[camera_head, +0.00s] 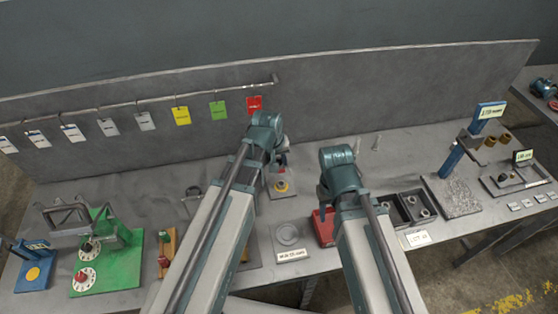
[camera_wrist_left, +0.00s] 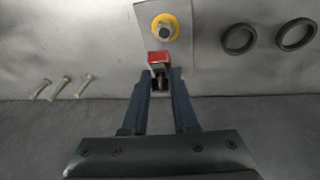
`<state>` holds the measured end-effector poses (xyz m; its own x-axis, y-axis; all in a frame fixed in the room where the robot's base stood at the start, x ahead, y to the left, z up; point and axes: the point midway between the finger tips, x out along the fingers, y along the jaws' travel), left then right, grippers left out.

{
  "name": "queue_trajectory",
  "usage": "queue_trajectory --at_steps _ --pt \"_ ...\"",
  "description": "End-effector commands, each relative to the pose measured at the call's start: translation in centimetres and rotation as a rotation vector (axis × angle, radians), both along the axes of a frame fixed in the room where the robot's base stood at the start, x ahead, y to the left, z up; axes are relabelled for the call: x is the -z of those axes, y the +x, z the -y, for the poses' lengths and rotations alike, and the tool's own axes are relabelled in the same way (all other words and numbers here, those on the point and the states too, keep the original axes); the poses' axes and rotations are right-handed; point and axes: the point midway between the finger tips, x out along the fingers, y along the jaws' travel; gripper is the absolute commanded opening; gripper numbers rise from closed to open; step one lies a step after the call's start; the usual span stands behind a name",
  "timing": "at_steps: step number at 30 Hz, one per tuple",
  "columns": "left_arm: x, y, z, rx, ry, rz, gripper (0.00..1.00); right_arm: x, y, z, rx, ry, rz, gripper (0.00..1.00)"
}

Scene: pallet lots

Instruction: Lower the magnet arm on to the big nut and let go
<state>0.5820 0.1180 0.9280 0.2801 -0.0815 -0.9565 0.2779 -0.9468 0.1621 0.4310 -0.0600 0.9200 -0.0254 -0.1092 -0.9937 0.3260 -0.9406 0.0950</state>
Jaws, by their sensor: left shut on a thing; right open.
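The big nut (camera_wrist_left: 166,30) is a grey metal piece on a yellow disc, on a pale plate (camera_wrist_left: 149,12). In the head view the yellow disc (camera_head: 281,186) lies just in front of my left gripper (camera_head: 283,163). In the left wrist view my left gripper (camera_wrist_left: 160,84) is shut on a small red-topped piece (camera_wrist_left: 159,60), seemingly the magnet arm. In that view the red piece is just short of the nut, and its height above it cannot be told. My right gripper (camera_head: 324,198) is open above a red box (camera_head: 323,228); its fingers are mostly hidden.
Coloured tags (camera_head: 219,109) hang along a rail. A green board with dials (camera_head: 107,270) is at left, dark bins (camera_head: 410,207) at right.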

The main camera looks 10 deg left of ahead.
Motion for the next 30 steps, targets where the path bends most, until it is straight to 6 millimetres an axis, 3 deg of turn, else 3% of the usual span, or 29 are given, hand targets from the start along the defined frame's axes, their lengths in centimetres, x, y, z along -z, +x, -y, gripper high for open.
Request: queue_trajectory --at_steps 1,2,6,20,30 --pt "0.0 -0.4 0.2 0.001 -0.005 -0.008 0.0 0.0 0.0 0.0 0.0 0.0 0.0 0.5" --pt "0.0 -0.4 0.2 0.001 -0.005 -0.009 0.31 0.0 0.0 0.0 0.0 0.0 0.0 0.5" --pt "0.0 -0.3 0.1 0.0 -0.003 -0.006 0.56 0.0 0.0 0.0 0.0 0.0 0.0 0.5" --pt "-0.5 -0.2 0.0 0.0 -0.001 -0.003 0.57 -0.5 0.0 0.0 0.0 0.0 0.0 0.5" --pt "-4.2 -1.2 -0.3 0.0 -0.001 -0.003 0.57 -4.2 0.0 0.0 0.0 0.0 0.0 0.5"
